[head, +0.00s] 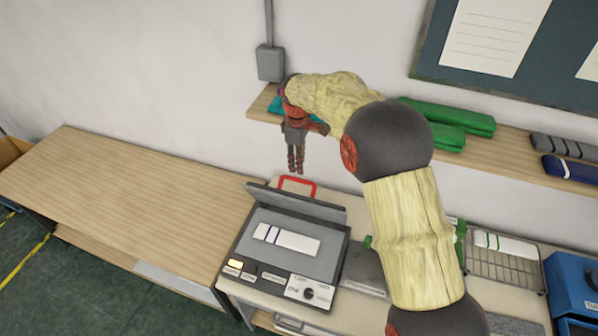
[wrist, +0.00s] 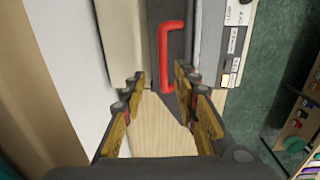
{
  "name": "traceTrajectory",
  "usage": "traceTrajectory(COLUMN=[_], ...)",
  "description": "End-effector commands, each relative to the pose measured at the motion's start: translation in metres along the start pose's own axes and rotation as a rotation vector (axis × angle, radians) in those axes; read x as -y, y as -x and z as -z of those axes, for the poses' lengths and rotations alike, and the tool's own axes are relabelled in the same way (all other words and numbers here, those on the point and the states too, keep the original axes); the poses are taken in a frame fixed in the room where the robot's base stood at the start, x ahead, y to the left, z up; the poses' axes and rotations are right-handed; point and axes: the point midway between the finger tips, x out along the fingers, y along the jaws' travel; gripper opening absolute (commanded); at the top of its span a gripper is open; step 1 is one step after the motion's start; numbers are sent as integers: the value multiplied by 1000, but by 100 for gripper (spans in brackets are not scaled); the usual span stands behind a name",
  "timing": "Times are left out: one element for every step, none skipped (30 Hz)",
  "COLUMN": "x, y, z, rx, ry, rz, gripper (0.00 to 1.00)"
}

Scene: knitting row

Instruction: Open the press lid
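The press (head: 335,262) stands on the bench in the head view, with its dark grey lid (head: 300,203) raised at the back edge. A white cloth with dark stripes (head: 287,239) lies on its grey bed. The red lid handle (head: 297,180) sticks up at the lid's top. My gripper (head: 295,171) points down just above the handle. In the wrist view, the handle (wrist: 165,55) shows ahead of my fingers (wrist: 160,78), which are apart with nothing held between them. Whether a finger touches the handle cannot be told.
A bare wooden table (head: 120,200) stands at the left. A wall shelf (head: 510,150) with green and grey folded textiles runs behind my arm. A wire rack (head: 505,268) and a blue box (head: 575,285) stand right of the press. A grey wall box (head: 270,63) hangs above the shelf's left end.

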Motion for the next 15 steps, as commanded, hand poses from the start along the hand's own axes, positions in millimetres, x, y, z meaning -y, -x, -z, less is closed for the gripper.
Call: traceTrajectory(x=[0, 0, 0, 0, 0, 0, 0, 0, 0, 0, 0, 0, 0, 0, 0], y=[8, 13, 18, 22, 25, 28, 30, 32, 34, 34, 35, 35, 35, 35, 35], z=[0, 0, 0, 0, 0, 0, 0, 0, 0, 0, 0, 0, 0, 0, 0], rx=[0, 0, 0, 0, 1, 1, 1, 1, 1, 1, 1, 2, 2, 2, 2], ry=[0, 0, 0, 0, 0, 0, 0, 0, 0, 0, 0, 0, 0, 0, 0], rz=[0, 0, 0, 0, 1, 1, 1, 1, 1, 2, 2, 2, 2, 2, 2], gripper=[30, 30, 30, 30, 30, 30, 30, 30, 30, 30, 30, 30, 30, 30, 30])
